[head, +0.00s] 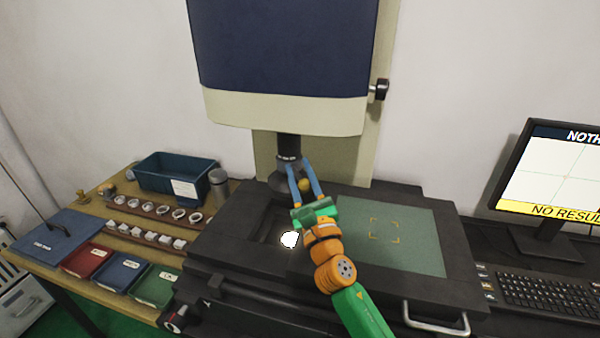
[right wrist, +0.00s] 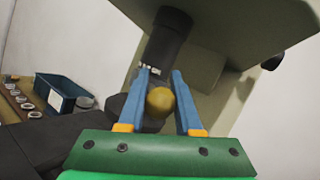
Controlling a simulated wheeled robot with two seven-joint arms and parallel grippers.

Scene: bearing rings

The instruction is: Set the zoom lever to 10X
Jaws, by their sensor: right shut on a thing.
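The zoom lever shows as a yellow ball knob (head: 305,185) in front of the dark lens barrel (head: 289,147) under the machine's head. A ring with small white marks, too small to read, runs around the barrel. My right gripper (head: 298,163) reaches up from below with its blue fingers on both sides of the knob, shut on the lever. In the right wrist view the fingers (right wrist: 159,72) flank the knob (right wrist: 160,101), with the barrel (right wrist: 168,36) behind and above. The lever's stem is hidden. My left gripper is not in view.
The machine's blue and cream head (head: 285,55) hangs just above. Rings, a blue bin (head: 176,173) and trays stand left; a monitor (head: 555,170) and keyboard (head: 550,292) stand right.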

